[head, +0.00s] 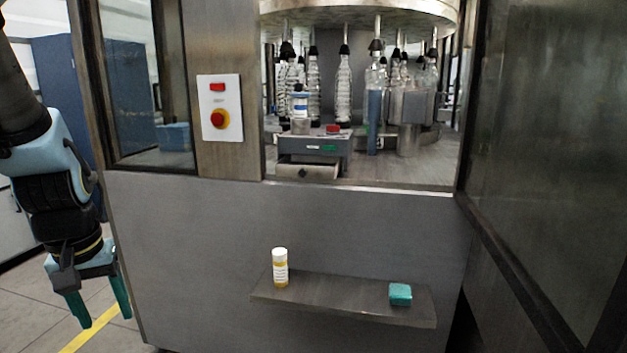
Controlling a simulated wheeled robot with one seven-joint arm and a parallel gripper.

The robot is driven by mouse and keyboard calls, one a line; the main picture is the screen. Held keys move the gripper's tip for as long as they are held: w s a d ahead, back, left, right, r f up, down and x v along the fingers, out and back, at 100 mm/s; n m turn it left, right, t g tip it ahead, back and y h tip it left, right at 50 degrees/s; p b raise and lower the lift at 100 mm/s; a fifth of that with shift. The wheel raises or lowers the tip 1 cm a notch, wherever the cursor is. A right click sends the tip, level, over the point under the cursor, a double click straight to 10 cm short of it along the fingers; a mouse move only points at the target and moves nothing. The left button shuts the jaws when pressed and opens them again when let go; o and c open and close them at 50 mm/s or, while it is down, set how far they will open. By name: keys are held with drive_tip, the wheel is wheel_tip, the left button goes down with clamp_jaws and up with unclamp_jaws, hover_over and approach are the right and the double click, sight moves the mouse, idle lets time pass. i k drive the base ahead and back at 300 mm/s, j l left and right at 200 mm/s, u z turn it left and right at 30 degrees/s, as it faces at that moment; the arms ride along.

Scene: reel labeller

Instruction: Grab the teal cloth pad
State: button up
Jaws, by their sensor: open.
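The teal cloth pad (400,294) is a small folded block lying near the right end of a narrow grey shelf (340,301) on the front of the machine. My gripper (104,310) hangs at the left of the head view with its teal fingers pointing down. It is open, with nothing between the fingers. It is well to the left of the pad and apart from the shelf.
A white-capped bottle with yellow contents (280,268) stands on the shelf's left part. Above is the machine's opening with several clear bottles. A control panel (219,107) with a red button is left of it. An open dark door (555,130) stands at right.

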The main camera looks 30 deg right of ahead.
sight(398, 294)
drive_tip(key=i+l+z, duration=0.2)
drive_tip(key=l, duration=0.3)
drive_tip(key=i+l+z, duration=0.2)
drive_tip(key=l, duration=0.25)
drive_tip(key=i+l+z, duration=0.2)
drive_tip(key=i+l, duration=0.15)
drive_tip(key=l, duration=0.1)
